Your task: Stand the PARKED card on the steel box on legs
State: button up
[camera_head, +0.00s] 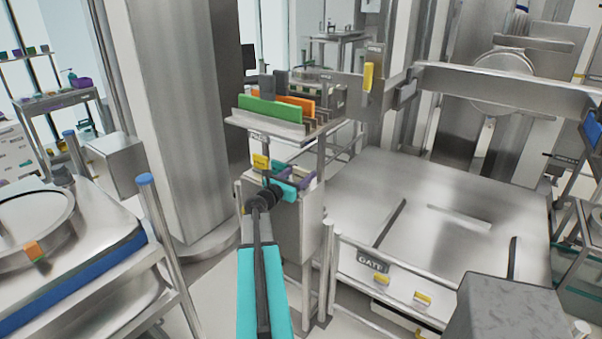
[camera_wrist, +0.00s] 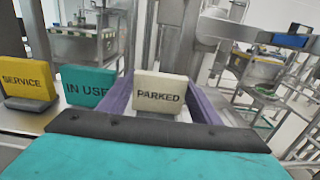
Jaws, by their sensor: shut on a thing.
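The PARKED card (camera_wrist: 160,94) is cream with black letters and stands upright between the purple fingers of my gripper (camera_wrist: 155,105) in the wrist view. My gripper (camera_head: 288,184) is shut on it, low beside the rack of cards in the head view. I cannot make out the PARKED card in the head view. A teal IN USE card (camera_wrist: 90,88) and a yellow SERVICE card (camera_wrist: 28,82) stand to its left in the wrist view. A steel box (camera_head: 305,225) is below my gripper, and another steel box (camera_head: 116,164) is at left. I cannot tell which is the one on legs.
A rack labelled PACKS (camera_head: 275,130) with green and orange panels rises just behind my gripper. A wide steel table labelled GATE (camera_head: 450,240) is to the right, its top mostly clear. A steel cart (camera_head: 60,250) with blue-capped posts stands at left.

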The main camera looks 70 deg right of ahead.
jog(key=shift+f, duration=0.25)
jog(key=o, duration=1.2)
jog(key=shift+r, duration=0.2)
jog(key=shift+w+a+f+b, duration=0.15)
jog(key=shift+a+b, duration=0.2)
jog(key=shift+a, duration=0.25)
jog(key=b+v, duration=0.3)
jog(key=v, duration=0.7)
jog(key=shift+w+a+b, duration=0.1)
jog(key=shift+a+b, duration=0.25)
jog(key=shift+b, duration=0.05)
